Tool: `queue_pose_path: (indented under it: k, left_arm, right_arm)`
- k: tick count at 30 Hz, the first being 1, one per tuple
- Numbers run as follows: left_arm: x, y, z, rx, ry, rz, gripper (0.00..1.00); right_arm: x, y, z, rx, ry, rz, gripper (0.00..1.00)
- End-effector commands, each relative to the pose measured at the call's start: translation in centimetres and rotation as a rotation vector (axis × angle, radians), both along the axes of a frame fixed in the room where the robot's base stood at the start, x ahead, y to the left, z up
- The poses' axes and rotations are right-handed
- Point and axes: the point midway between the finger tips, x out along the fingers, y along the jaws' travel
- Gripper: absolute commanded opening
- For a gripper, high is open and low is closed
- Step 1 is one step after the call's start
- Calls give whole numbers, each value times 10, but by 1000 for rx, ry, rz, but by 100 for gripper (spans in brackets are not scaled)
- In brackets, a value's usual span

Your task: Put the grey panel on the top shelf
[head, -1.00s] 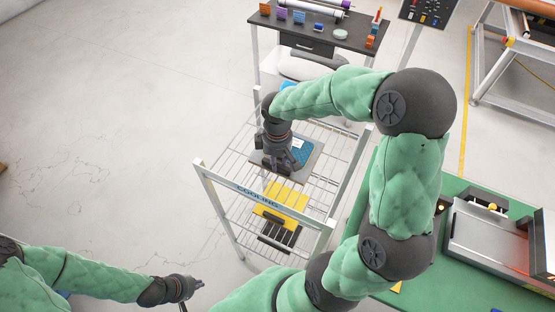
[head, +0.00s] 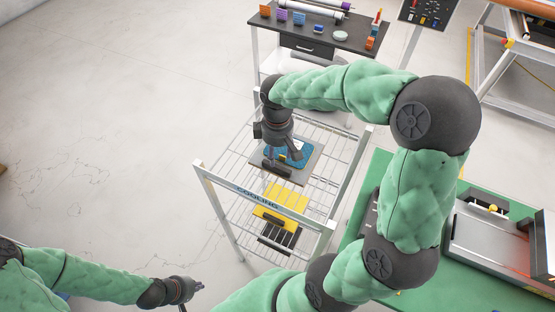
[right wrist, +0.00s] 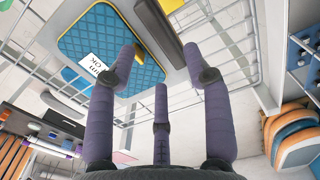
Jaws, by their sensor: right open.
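The grey panel (head: 314,158) lies flat on the top wire shelf of the rack marked COOLING. It carries a blue quilted pad (head: 301,152) with a white label, and a dark bar handle (head: 275,167) along its near left edge. In the right wrist view the panel (right wrist: 148,82) and its handle (right wrist: 160,30) are close in front of the fingers. My right gripper (head: 284,157) is open above the panel, its fingers spread and apart from the handle (right wrist: 160,65). My left gripper (head: 197,286) is at the lower left, away from the rack; its fingers are too small to read.
The rack's white frame (head: 205,190) surrounds the shelves. A yellow panel (head: 291,196) lies on a lower shelf. A dark table (head: 320,32) with small items stands behind, and a green bench (head: 430,272) with a machine is at right. Floor at left is clear.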

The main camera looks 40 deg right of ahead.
Motion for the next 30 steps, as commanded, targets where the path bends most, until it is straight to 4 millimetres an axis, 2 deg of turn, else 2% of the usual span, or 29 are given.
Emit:
queue_pose_path:
  k: [1, 6, 12, 30]
  left_arm:
    - [0, 0, -1, 0, 0, 0, 0]
    - [0, 0, -3, 0, 0, 0, 0]
    - [0, 0, -4, 0, 0, 0, 0]
    - [0, 0, -4, 0, 0, 0, 0]
  right_arm:
    - [1, 0, 12, 0, -6, -1, 51]
    - [1, 0, 42, 0, -4, 0, 51]
    - [0, 0, 64, 0, -2, 0, 51]
    - [0, 0, 69, 0, 1, 0, 51]
